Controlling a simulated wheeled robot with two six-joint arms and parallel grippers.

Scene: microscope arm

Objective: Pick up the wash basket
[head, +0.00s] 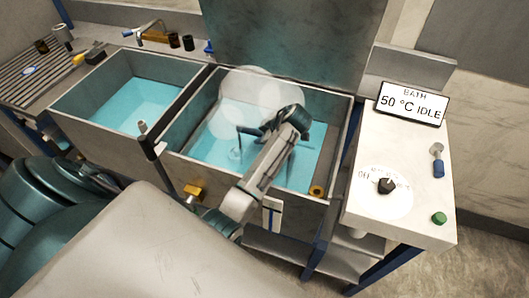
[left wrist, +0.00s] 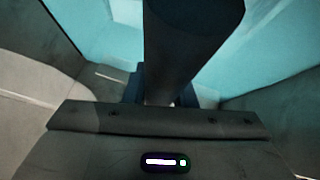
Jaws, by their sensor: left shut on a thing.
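My left gripper (head: 266,130) is over the right basin (head: 335,135), which holds clear blue water. In the left wrist view its fingers (left wrist: 162,92) are shut on a thick dark round bar (left wrist: 192,40). The bar looks like the handle of the wash basket, but I cannot make out the basket's body in either view. In the head view a thin dark part (head: 239,145) shows beside the gripper, above or in the water; my arm hides much of that area. My right gripper is not in view.
A left basin (head: 75,105) with blue water adjoins the right one. A grooved draining board (head: 30,75) with small items lies far left. Basin rims surround my gripper.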

